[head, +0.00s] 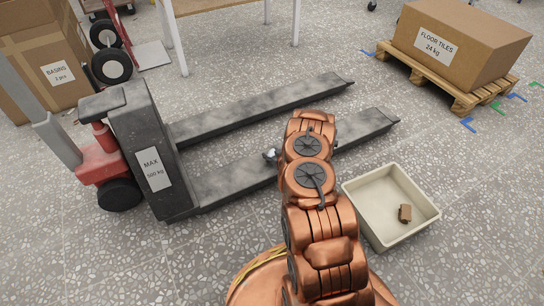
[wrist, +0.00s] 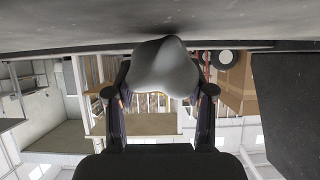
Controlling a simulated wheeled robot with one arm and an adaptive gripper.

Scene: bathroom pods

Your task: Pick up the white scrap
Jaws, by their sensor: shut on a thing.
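The white scrap (wrist: 165,68) is a crumpled, pale grey-white lump in the wrist view. My gripper (wrist: 160,92) is shut on it, with one dark finger on each side. The scrap's top edge is against or very close to a dark grey surface with a shadow; I cannot tell if they touch. In the head view a small bit of the scrap (head: 270,154) shows at the left of my copper arm, over the near fork of the pallet truck. The arm hides most of the gripper there.
The pallet truck (head: 150,165) lies left of my arm, its near fork (head: 235,182) running behind the arm. A floor-tiles box (head: 460,45) sits on a pallet at the back right.

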